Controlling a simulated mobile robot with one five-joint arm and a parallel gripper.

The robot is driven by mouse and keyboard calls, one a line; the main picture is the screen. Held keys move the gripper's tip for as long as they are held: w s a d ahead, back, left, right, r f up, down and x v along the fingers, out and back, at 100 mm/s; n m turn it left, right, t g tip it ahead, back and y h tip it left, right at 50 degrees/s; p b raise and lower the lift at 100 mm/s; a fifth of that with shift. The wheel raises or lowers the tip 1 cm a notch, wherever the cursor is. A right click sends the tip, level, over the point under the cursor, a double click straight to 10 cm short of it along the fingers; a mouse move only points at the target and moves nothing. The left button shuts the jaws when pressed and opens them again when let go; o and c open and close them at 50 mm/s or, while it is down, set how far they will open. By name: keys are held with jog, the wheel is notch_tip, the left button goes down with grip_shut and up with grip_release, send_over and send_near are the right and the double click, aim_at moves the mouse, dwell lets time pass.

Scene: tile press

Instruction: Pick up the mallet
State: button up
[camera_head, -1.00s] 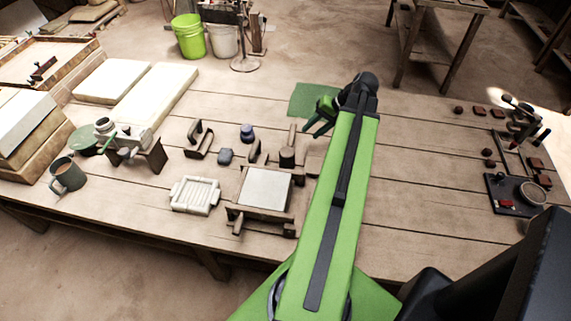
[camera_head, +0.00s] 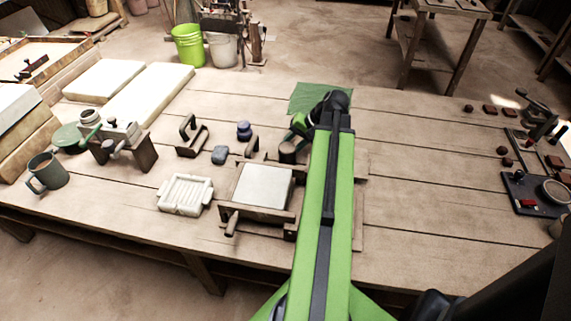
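The mallet (camera_head: 287,152) appears as a dark, round, cylinder-like head on the table behind the press frame. Its handle is not clear now, as my gripper and arm are in front of that spot. My gripper (camera_head: 299,128) is just above and beside the mallet in the picture, at the end of my green arm. Its fingers are mostly hidden by the wrist, and I cannot tell whether they touch the mallet or how far apart they are.
The wooden press frame with a pale slab (camera_head: 262,186) stands in front of the mallet. A white ribbed tray (camera_head: 185,194), a blue-grey block (camera_head: 220,154), a dark blue knob (camera_head: 244,131) and a handled tool (camera_head: 192,138) lie left. A green cloth (camera_head: 312,96) lies behind.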

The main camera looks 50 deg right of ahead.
grip_shut()
dwell(0.5)
jog(key=shift+r+p, duration=0.6)
jog(key=shift+p, duration=0.15)
notch_tip(320, 180, up, 4)
jog(key=p, duration=0.4)
jog(key=s+d+r+p, duration=0.5)
jog(key=s+d, duration=0.3)
jog(key=shift+d+r+p, duration=0.15)
jog(key=shift+r+p, duration=0.25)
